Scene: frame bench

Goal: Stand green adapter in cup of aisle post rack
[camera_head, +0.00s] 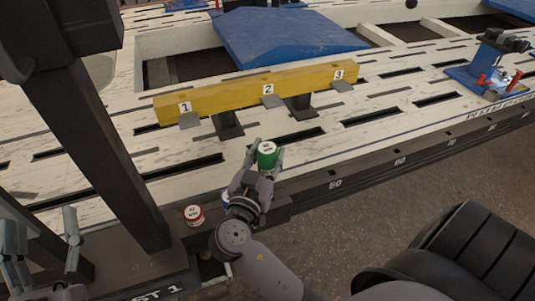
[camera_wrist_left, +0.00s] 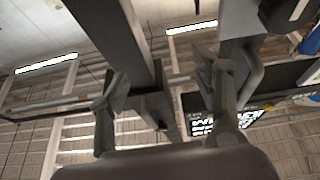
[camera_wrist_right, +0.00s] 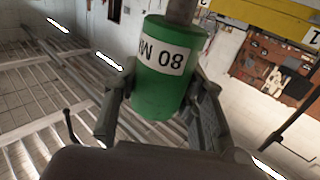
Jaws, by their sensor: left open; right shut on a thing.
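The green adapter (camera_head: 267,156) is a green cylinder with a white label on its side, seen also in the right wrist view (camera_wrist_right: 165,88). My right gripper (camera_head: 264,167) is shut around it and holds it up, over the near edge of the bench. The aisle post rack (camera_head: 175,248) is a dark unit at the lower left, near the post's foot. A red adapter (camera_head: 194,215) stands in it. An opening shows lower down, partly hidden by my right arm; I cannot tell which cup is free. My left gripper (camera_head: 43,246) is open and empty at the far left.
A blue piece (camera_head: 226,199) shows behind my right wrist. A dark post (camera_head: 85,130) rises between my grippers. A yellow beam (camera_head: 255,91) numbered 1 to 3 lies across the slotted bench (camera_head: 330,142). The floor at the right is open beside black tyre-like rolls (camera_head: 470,260).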

